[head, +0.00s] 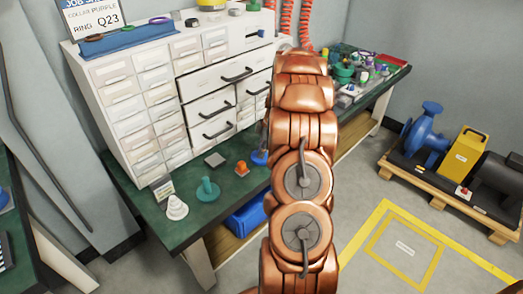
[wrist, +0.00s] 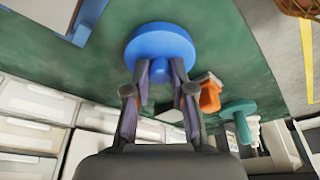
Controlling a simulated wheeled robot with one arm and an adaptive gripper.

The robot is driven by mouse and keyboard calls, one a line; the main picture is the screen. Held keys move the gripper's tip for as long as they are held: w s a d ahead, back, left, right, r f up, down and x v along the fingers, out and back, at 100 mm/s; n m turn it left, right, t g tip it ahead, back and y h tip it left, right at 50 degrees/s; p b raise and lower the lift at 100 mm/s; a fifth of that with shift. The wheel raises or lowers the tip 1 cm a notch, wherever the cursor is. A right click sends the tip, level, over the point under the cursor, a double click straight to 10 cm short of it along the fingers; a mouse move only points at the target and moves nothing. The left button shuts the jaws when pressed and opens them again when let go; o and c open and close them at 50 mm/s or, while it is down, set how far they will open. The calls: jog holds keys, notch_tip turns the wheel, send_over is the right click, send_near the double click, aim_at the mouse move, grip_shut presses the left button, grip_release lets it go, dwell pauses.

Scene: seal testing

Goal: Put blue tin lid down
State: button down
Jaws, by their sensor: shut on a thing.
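The blue tin lid (wrist: 160,42) is a round disc with a knob, in the upper middle of the wrist view. My gripper (wrist: 160,78) is shut on its knob, one finger on each side. In the head view only part of the blue lid (head: 260,157) shows at the left edge of my arm, and my gripper is hidden behind the arm. The lid is over the green bench top (head: 226,212). I cannot tell whether it touches the bench.
An orange piece (head: 241,168), a teal knobbed piece (head: 207,190), a grey square block (head: 215,160) and a white cone-shaped piece (head: 176,207) stand near the lid. A white drawer cabinet (head: 150,100) stands behind. A blue bin (head: 246,214) is below the bench.

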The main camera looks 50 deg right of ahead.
jog(key=shift+f, duration=0.15)
jog(key=c, duration=1)
grip_release()
jog(key=v, duration=1.2)
